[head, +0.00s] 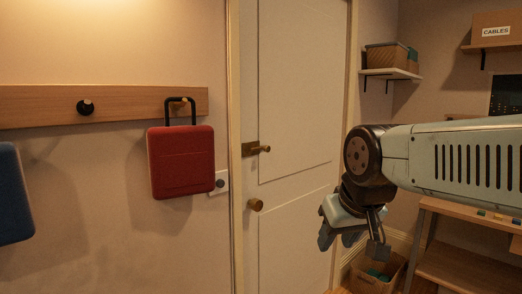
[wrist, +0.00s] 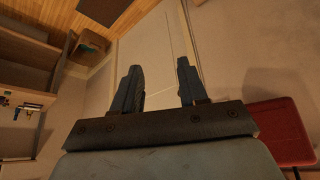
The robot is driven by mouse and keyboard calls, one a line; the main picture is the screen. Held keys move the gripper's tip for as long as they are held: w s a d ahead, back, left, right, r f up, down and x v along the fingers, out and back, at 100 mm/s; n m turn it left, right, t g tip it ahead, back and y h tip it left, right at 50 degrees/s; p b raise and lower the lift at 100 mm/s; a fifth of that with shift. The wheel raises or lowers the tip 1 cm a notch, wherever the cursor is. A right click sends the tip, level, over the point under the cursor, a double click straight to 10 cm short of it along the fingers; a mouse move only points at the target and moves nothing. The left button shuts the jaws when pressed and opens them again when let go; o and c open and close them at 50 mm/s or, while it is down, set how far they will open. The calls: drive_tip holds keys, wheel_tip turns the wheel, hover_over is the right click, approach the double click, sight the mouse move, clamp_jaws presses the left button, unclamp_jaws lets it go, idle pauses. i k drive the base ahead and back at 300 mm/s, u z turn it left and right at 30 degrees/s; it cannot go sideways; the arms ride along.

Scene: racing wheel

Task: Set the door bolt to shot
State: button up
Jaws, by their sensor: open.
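The white door (head: 295,90) stands closed in its frame in the head view. A small brass bolt (head: 256,149) sits at the door's left edge, with its knob sticking out to the right. Whether its bar reaches into the frame is too small to tell. A round brass door knob (head: 256,204) is below it. My gripper (head: 352,243) is open and empty, pointing down, right of and lower than the bolt, apart from it. In the wrist view my gripper (wrist: 160,68) shows two spread fingers with nothing between them; the bolt cannot be made out there.
A red bag (head: 181,161) hangs from a peg on the wooden rail (head: 140,101) left of the door, partly over a wall switch (head: 220,183). A blue bag (head: 12,195) hangs farther left. A shelf unit (head: 455,255) and basket (head: 375,278) stand right.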

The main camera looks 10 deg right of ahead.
sight(266, 148)
drive_tip(key=z, duration=0.7)
drive_tip(key=k, duration=0.85)
drive_tip(key=z, duration=0.8)
drive_tip(key=k, duration=0.45)
drive_tip(key=z, duration=0.2)
drive_tip(key=i, duration=0.75)
drive_tip(key=u, duration=1.1)
drive_tip(key=i, duration=1.45)
drive_tip(key=u, duration=0.05)
